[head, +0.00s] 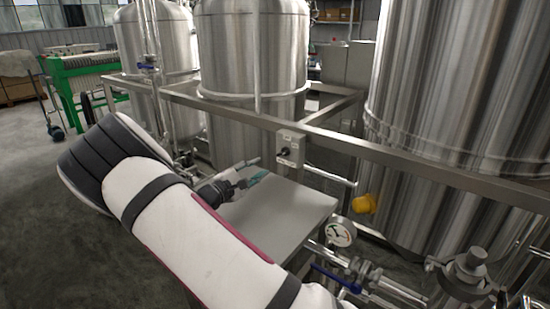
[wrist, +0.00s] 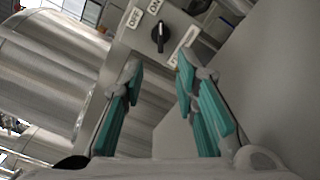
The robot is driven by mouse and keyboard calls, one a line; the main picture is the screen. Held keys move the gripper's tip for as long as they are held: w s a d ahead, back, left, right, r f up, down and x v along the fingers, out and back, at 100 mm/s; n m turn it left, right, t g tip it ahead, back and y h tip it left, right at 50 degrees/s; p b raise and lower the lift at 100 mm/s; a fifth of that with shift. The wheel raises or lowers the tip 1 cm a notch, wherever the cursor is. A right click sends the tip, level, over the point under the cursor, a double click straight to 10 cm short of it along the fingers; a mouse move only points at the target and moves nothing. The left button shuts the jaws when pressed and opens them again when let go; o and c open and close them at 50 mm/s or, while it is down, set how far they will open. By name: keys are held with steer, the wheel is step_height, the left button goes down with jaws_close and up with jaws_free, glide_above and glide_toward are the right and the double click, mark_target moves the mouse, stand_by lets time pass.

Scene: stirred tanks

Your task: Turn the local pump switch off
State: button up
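The local pump switch is a black rotary knob (wrist: 158,36) on a light grey box (head: 290,148), fixed to a steel frame rail. In the wrist view the box carries OFF and ON labels side by side above the knob and another label to its right. The knob's exact setting is hard to read. My gripper (wrist: 157,82) has teal finger pads spread apart with nothing between them. The knob is beyond the fingertips, apart from them. In the head view my gripper (head: 256,178) is left of and below the box, over the grey panel.
A flat grey panel (head: 290,205) lies below the switch box. Large steel tanks (head: 255,50) stand behind the frame rail (head: 400,168). A pressure gauge (head: 340,232), a yellow fitting (head: 364,204) and blue-handled valve piping (head: 335,278) are at the lower right. Open floor lies to the left.

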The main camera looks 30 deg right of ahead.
mark_target(280, 155)
steer(key=x, duration=1.1)
steer(key=shift+b, duration=0.3)
steer(key=shift+f, duration=0.1)
jaws_close()
